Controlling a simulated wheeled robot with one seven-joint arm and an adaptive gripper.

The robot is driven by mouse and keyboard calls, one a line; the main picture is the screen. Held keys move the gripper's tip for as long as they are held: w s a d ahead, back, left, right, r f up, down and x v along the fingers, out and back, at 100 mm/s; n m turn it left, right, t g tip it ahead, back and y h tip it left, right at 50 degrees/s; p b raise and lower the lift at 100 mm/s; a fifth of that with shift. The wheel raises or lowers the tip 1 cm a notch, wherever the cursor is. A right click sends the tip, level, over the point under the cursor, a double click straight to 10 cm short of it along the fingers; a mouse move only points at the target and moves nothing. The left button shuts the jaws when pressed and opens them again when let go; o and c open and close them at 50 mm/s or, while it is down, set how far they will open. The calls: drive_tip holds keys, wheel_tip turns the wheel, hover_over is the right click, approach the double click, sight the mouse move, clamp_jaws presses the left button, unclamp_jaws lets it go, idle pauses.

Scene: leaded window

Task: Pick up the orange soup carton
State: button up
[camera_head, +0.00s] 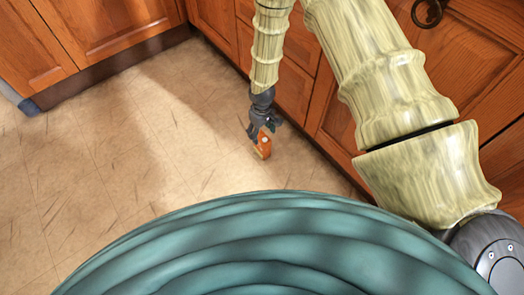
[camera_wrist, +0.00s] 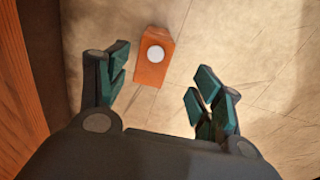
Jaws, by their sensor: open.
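The orange soup carton (camera_head: 264,148) stands on the floor beside the wooden cabinets in the head view. It is a small orange block with a round white cap. In the wrist view the carton (camera_wrist: 151,71) lies ahead of my gripper, between the lines of the two fingers and nearer the left one. My gripper (camera_head: 262,128) points down just above the carton in the head view and hides part of it. In the wrist view my gripper (camera_wrist: 157,92) is open, with its dark green fingertips spread wide and nothing held. A gap shows between the carton and each finger.
Wooden cabinet doors (camera_head: 350,120) rise close along the right of the carton. More cabinets (camera_head: 100,35) stand at the upper left. A cabinet face (camera_wrist: 20,90) is close on the left in the wrist view. The tiled floor (camera_head: 110,165) to the left is clear.

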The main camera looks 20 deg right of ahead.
sight(262, 139)
drive_tip(key=shift+w+f, duration=0.25)
drive_tip(key=shift+f, duration=0.15)
wheel_tip(262, 139, down, 5)
drive_tip(key=b, duration=0.2)
drive_tip(key=shift+b, duration=0.3)
drive_tip(key=shift+w+d+f+b, duration=0.15)
drive_tip(key=shift+f+b, duration=0.8)
drive_tip(key=shift+f, duration=0.45)
drive_tip(key=shift+w+d+f+b, duration=0.1)
drive_tip(key=shift+w+f+b, duration=0.05)
drive_tip(key=shift+f+b, duration=1)
drive_tip(key=shift+f, duration=0.2)
drive_tip(key=c, duration=1.2)
drive_tip(key=shift+r+p, duration=0.15)
drive_tip(key=shift+p, duration=0.2)
